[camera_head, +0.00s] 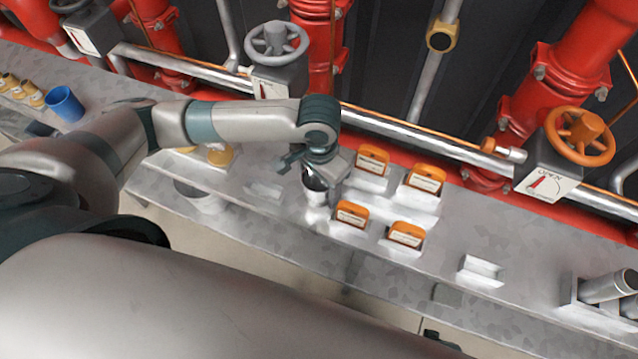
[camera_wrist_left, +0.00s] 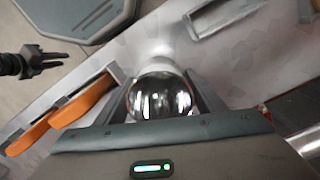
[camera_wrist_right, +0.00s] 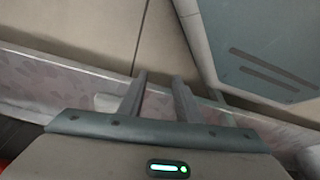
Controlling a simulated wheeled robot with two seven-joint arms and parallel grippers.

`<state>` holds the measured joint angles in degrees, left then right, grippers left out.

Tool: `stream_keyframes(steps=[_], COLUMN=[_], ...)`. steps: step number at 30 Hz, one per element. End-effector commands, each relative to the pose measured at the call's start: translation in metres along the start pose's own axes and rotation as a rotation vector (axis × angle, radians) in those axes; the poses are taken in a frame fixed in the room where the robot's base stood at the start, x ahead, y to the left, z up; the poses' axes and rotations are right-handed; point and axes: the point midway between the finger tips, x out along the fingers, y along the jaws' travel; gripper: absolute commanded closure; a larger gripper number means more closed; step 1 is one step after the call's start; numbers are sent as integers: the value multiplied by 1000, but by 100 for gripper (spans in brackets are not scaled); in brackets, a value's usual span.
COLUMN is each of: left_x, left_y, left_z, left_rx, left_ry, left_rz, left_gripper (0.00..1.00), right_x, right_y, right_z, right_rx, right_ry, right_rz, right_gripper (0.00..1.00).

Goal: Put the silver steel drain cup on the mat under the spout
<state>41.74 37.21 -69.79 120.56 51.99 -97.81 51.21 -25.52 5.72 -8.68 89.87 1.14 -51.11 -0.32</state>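The silver steel drain cup (camera_head: 315,184) is at the middle of the head view, directly under my left gripper (camera_head: 316,168). In the left wrist view the shiny round cup (camera_wrist_left: 160,97) sits between the two fingers, which appear to touch both its sides. I cannot tell whether its base is lifted or rests on the white surface below. A short silver spout (camera_head: 508,152) sticks out from the chrome pipe at right. I cannot make out a mat under it. My right gripper (camera_wrist_right: 158,95) is empty, its fingers apart; it also shows in the left wrist view (camera_wrist_left: 50,62).
Several orange-framed cards (camera_head: 405,234) stand in white holders just right of the cup. An empty white holder (camera_head: 481,271) and grey cylinders (camera_head: 608,287) are farther right. A blue cup (camera_head: 65,104) is at left. Red pipes and an orange valve wheel (camera_head: 579,136) line the back.

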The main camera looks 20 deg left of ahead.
Motion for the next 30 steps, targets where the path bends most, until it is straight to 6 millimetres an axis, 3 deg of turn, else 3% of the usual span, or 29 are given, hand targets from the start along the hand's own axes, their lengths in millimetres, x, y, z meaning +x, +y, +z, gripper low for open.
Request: stream_keyframes(steps=[11, 17, 24, 30], left_x=[-3, -29, -73, -105], left_y=[0, 0, 0, 0], left_z=[0, -1, -1, -1], left_rx=[1, 0, 1, 0], left_ry=[2, 3, 4, 3], left_rz=[0, 0, 0, -1], left_gripper=[37, 37, 37, 37], right_x=[-2, -7, 7, 15], right_y=[2, 1, 1, 2], right_z=[-16, -16, 8, 13], right_rx=[-1, -1, 1, 1], right_ry=[18, 29, 1, 4], right_rz=[2, 1, 0, 1], right_gripper=[69, 69, 69, 69])
